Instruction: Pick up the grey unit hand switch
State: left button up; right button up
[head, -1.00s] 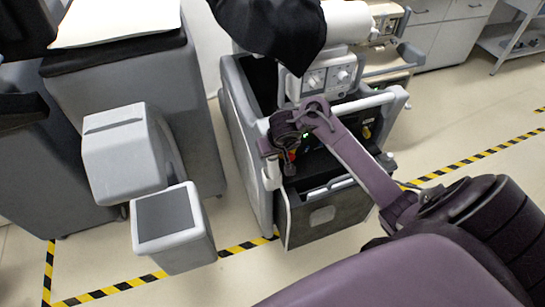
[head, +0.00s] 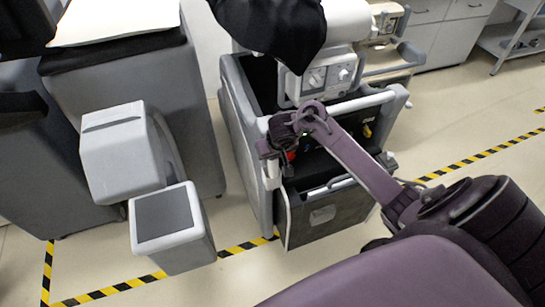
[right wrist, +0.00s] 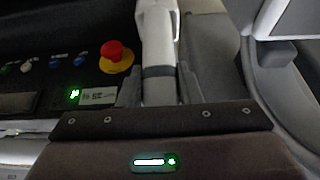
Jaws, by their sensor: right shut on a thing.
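The grey unit (head: 238,130) is a cart with a white control box, white rails and a dark front panel. My right gripper (head: 270,152) is at its front left corner, beside the white rail. In the right wrist view a pale upright cylinder with a dark band, seemingly the hand switch (right wrist: 157,45), stands between the fingers of my right gripper (right wrist: 158,92), which are shut on it. A pale piece, likely the same switch (head: 270,172), shows just below the gripper in the head view. Its lower end is hidden in the wrist view. My left gripper is not in view.
A red knob on a yellow base (right wrist: 116,56) is close to the left of the gripper. A grey box-shaped unit (head: 120,155) with a dark-topped block (head: 168,225) stands to the left. Yellow-black tape marks the floor, which is clear at right.

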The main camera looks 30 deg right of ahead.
jog(key=shift+r, duration=0.1)
notch_tip(320, 180, up, 7)
jog(key=p, duration=0.4)
send_over(274, 161)
jog(key=s+a, duration=0.4)
jog(key=s, duration=1.4)
jog(key=shift+a, duration=0.15)
